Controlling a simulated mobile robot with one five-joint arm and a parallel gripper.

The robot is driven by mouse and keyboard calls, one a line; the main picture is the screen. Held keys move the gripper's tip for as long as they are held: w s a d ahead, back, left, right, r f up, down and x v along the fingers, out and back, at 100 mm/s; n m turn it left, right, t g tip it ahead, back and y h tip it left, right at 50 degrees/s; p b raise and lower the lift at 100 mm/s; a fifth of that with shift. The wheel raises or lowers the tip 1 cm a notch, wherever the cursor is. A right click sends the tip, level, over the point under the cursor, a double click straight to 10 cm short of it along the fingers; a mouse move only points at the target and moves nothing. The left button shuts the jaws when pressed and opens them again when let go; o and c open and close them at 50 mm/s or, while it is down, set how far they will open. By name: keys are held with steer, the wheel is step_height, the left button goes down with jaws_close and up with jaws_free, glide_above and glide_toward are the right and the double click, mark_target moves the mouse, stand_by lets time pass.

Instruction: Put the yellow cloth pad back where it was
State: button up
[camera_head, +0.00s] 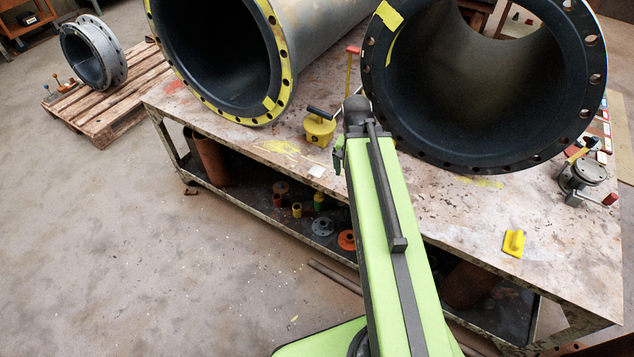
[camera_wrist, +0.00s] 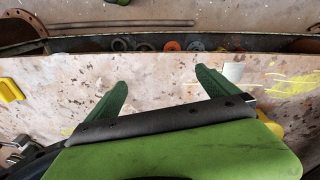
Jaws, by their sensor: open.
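A yellow pad (camera_head: 513,243) with a raised ridge lies on the worktable's right part, near the front edge. It also shows in the wrist view (camera_wrist: 11,90) at the left edge, partly cut off. I cannot tell if it is cloth. My gripper (camera_wrist: 160,78) is open, its two green fingers apart with only the tabletop between them. In the head view my gripper (camera_head: 338,158) is mostly hidden by my arm, over the table between the two pipes. It is well to the left of the pad there and not touching it.
The worktable (camera_head: 430,205) carries a large yellow-rimmed pipe (camera_head: 283,60) and a dark-flanged pipe (camera_head: 378,105). A yellow block with a black handle (camera_head: 320,128) and a white piece (camera_head: 317,170) lie near my gripper. A metal fixture (camera_head: 588,172) stands at the right.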

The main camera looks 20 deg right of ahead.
steer(key=w+a+n+y, duration=0.1)
steer(key=a+n, duration=0.6)
steer(key=a, duration=1)
steer(key=shift+w+a+n, duration=0.3)
steer(key=shift+a+n, duration=0.05)
steer(key=shift+n, duration=0.05)
step_height(320, 180, up, 10)
steer(key=p, duration=0.9)
steer(key=shift+f+p, duration=0.2)
steer(key=shift+p, duration=0.15)
steer(key=shift+d, duration=0.1)
